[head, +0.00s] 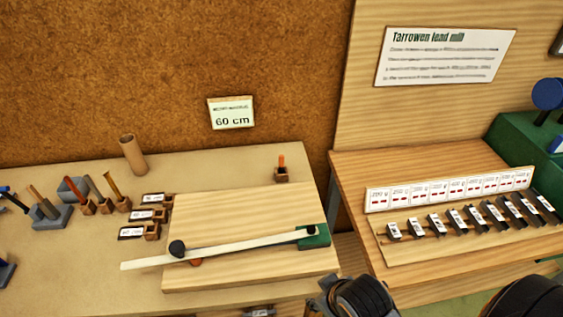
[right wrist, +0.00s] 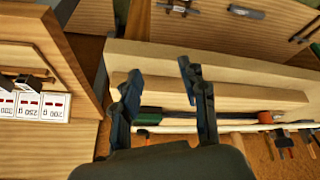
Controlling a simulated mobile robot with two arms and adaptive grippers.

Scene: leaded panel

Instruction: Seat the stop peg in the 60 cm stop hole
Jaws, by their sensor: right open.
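An orange-red peg (head: 282,160), which looks like the stop peg, stands upright in a small wooden block (head: 281,175) at the back right of the raised wooden board (head: 235,215). A long pale strip (head: 225,248) lies across the board, with a black knob (head: 177,248) near its left and a green block (head: 316,237) at its right end. A rounded orange piece (head: 196,262) shows by the strip. No stop hole can be made out. My right gripper (right wrist: 160,88) is open and empty, in front of the board's right front; the head view shows it at the bottom edge. My left gripper is not in view.
A "60 cm" card (head: 232,113) hangs on the brown wall. Three labelled holders (head: 152,215), tools in blocks and a tube (head: 132,155) stand left of the board. The right bench holds a row of labelled weights (head: 465,217), beyond a gap.

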